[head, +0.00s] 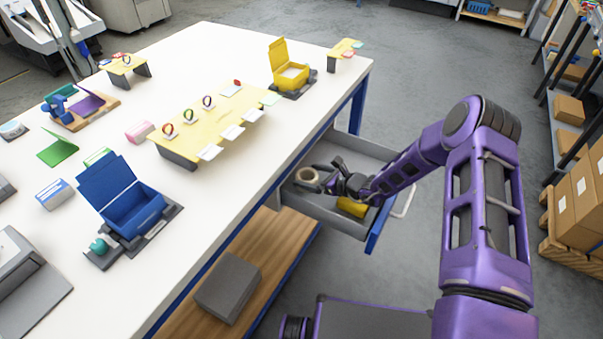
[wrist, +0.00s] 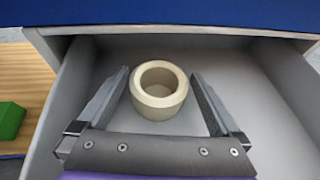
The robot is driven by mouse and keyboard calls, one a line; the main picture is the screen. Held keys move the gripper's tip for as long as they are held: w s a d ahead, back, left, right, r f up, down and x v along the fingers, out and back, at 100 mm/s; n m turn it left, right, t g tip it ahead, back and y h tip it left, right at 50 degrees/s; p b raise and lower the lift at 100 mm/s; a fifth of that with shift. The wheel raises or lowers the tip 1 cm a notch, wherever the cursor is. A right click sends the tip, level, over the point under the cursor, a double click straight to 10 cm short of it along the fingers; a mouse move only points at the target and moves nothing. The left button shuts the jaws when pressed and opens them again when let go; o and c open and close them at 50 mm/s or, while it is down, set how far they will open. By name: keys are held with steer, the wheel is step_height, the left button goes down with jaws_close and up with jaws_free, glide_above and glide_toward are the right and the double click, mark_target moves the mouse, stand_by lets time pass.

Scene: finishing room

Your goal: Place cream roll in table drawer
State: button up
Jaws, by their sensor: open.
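The cream roll (head: 307,175) is a short, thick ring that stands on the floor of the open grey table drawer (head: 375,151). In the wrist view the roll (wrist: 158,108) has its round hole facing up, and it sits toward the table end of the drawer (wrist: 270,75). My gripper (head: 328,174) is inside the drawer and open. In the wrist view my gripper (wrist: 160,78) has one finger on each side of the roll, with a gap showing on both sides.
A yellow item (head: 352,207) lies in the drawer near its blue front (head: 378,228). The white table (head: 225,185) holds a blue open box (head: 135,215), a yellow open box (head: 290,77) and a yellow stand (head: 190,135). A grey box (head: 228,287) rests on the wooden lower shelf (head: 268,240).

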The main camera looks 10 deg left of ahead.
steer(key=v, duration=0.7)
steer(key=shift+s+d+r, duration=0.15)
steer(key=shift+s+d, duration=0.1)
